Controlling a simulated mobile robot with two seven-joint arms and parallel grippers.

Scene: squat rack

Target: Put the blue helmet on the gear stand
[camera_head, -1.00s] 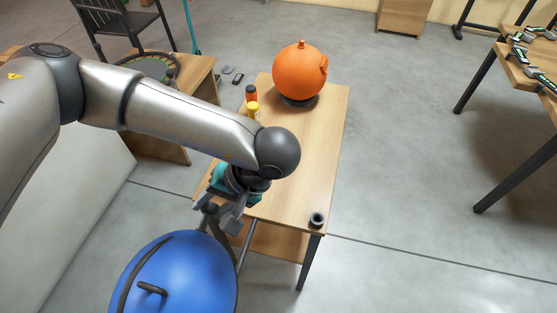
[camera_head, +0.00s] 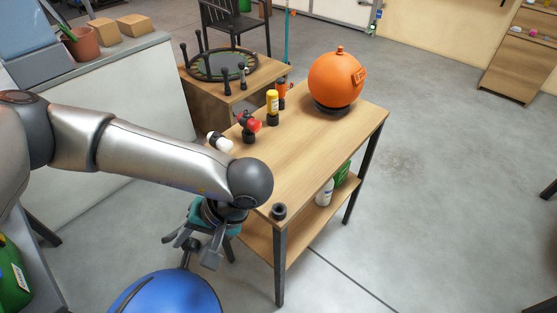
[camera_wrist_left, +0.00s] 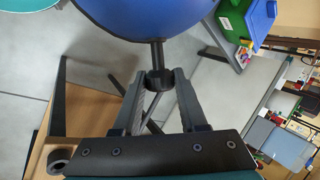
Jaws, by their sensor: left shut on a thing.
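The blue helmet (camera_head: 168,294) is a smooth blue dome at the bottom edge of the head view, partly cut off. It fills the top of the left wrist view (camera_wrist_left: 150,14), with a dark stem and knob. My left gripper (camera_head: 194,244) is shut on that stem, its fingers (camera_wrist_left: 158,85) on either side of the knob. The helmet hangs in front of a wooden stand (camera_head: 325,140), which seems to be the gear stand. An orange ball-shaped helmet (camera_head: 335,80) rests on a dark base at its far end. My right gripper is not in view.
A small black ring (camera_head: 278,211) sits at the stand's near corner. A yellow bottle (camera_head: 272,105), a red item (camera_head: 249,122) and a white item (camera_head: 219,142) stand along its left edge. A grey counter (camera_head: 130,80) is at left. Floor to the right is clear.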

